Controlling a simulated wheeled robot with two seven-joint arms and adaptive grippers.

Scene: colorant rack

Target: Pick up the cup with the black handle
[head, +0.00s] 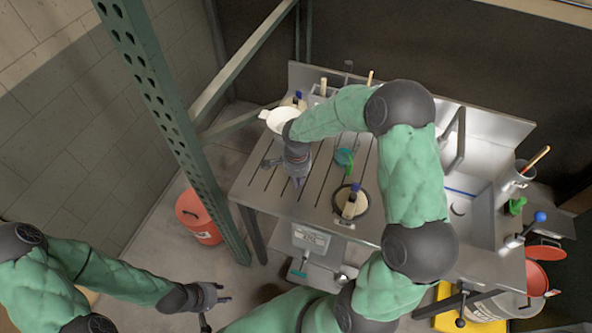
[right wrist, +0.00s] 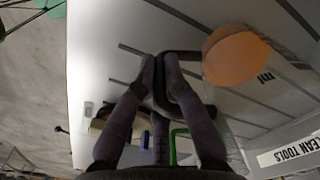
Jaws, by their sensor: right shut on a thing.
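In the right wrist view, a black handle (right wrist: 183,55) sits between the fingertips of my right gripper (right wrist: 160,72), which is shut on it. The handle reaches right toward an orange-tan round face (right wrist: 235,55), which looks like part of the cup. In the head view, my right gripper (head: 298,178) points down over the left part of the slatted worktop, and the cup is mostly hidden there. I cannot tell whether the cup touches the worktop. My left gripper (head: 220,307) is low at the lower left, open and empty, away from the worktop.
A white pan-like vessel (head: 282,118) is at the back left. A green-handled item (head: 343,158) and a round dark-rimmed opening with a brush (head: 352,203) are on the worktop. The sink (head: 465,190) is right. A green metal post (head: 165,100) stands left.

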